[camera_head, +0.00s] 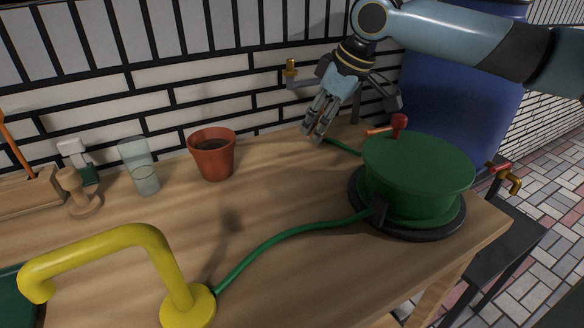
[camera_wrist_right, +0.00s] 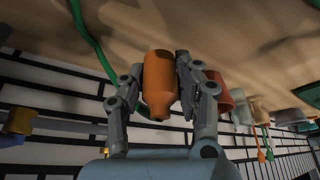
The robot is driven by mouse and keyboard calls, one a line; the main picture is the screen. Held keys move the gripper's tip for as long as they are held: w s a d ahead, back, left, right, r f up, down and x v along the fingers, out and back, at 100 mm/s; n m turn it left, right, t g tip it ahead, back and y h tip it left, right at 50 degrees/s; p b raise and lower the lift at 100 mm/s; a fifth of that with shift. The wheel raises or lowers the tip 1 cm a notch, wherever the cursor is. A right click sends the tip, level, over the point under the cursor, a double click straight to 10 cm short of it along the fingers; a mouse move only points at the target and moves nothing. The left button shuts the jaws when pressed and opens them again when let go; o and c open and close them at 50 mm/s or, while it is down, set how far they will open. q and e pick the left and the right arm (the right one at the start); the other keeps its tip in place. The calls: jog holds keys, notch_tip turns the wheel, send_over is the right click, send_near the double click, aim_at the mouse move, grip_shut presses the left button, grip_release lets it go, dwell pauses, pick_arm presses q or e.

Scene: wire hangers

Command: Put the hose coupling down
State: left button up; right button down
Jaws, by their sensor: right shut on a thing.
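The orange hose coupling (camera_wrist_right: 159,82) sits between the two grey fingers of my right gripper (camera_wrist_right: 163,72) in the right wrist view, with a finger against each side. In the head view my right gripper (camera_head: 318,132) points down at the back of the wooden table, near the brick wall. Its fingers hide the coupling there. Whether the coupling touches the table I cannot tell. A green hose end (camera_head: 343,146) shows beside the fingers. My left gripper is in neither view.
A green hose reel (camera_head: 418,165) stands right of the gripper, a terracotta pot (camera_head: 212,160) left of it. A brass tap (camera_head: 290,70) is on the wall. A yellow bent pipe (camera_head: 110,240) stands in front. The middle of the table (camera_head: 270,205) is mostly clear, with a hose across it.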

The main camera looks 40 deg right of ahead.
jog(key=b, duration=0.1)
send_over(287, 171)
jog(key=s, duration=0.1)
notch_tip(287, 171, down, 3)
jog(key=shift+s+d, duration=0.1)
jog(key=shift+d, duration=0.05)
notch_tip(287, 171, down, 4)
jog(key=shift+f+b, duration=0.1)
jog(key=shift+b, duration=0.6)
jog(key=shift+f, duration=0.45)
jog(key=c, duration=0.9)
grip_release()
jog(key=shift+c, duration=0.2)
